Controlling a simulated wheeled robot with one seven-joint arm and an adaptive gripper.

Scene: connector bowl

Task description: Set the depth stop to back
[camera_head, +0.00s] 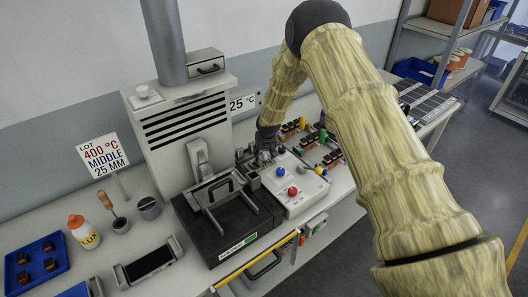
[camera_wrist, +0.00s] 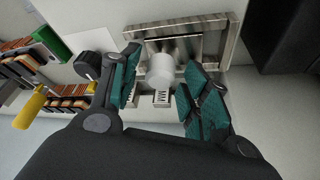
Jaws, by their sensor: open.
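A pale round knob (camera_wrist: 160,70) stands in front of a metal bracket (camera_wrist: 226,50) in the wrist view; it appears to be the depth stop's knob. Small plates marked "MM" lie just below it. My gripper (camera_wrist: 163,84) is open, with one teal-padded finger on each side of the knob; I cannot tell whether either finger touches it. In the head view my gripper (camera_head: 265,150) is low over the metal fixture behind the white control box (camera_head: 305,202) and hides most of it. I cannot read the stop's position.
A sign (camera_head: 103,156) reads "LOT 400 °C MIDDLE 25 MM". A black heater unit with a handle frame (camera_head: 222,197) stands left of the control box. A black knob (camera_wrist: 88,66), a green block and a yellow-handled part are left of my fingers in the wrist view.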

